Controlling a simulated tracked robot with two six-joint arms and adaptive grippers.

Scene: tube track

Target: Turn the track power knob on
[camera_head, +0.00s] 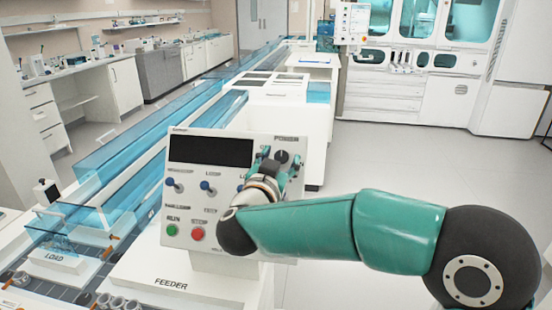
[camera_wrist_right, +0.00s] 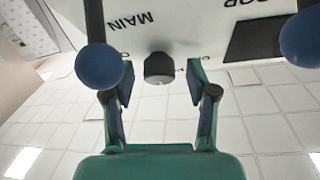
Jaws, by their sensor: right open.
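The track power knob (camera_head: 282,157) is a dark round knob under the POWER label, at the upper right of the white control panel (camera_head: 186,221) in the head view. In the right wrist view, a black knob (camera_wrist_right: 158,70) with a pale mark shows between the fingers. My right gripper (camera_head: 278,169) is at the panel's right side, partly hidden by its own arm. In the wrist view the right gripper (camera_wrist_right: 160,85) is open, its fingers on either side of the knob with visible gaps. The knob's exact setting is too small to read. My left gripper is not in view.
Blue-tipped levers (camera_head: 207,188) stick out of the panel, and one blue ball (camera_wrist_right: 100,67) is close to a finger in the wrist view. A green button (camera_head: 172,230) and a red button (camera_head: 197,233) sit lower. The blue-covered track runs behind; floor is clear at right.

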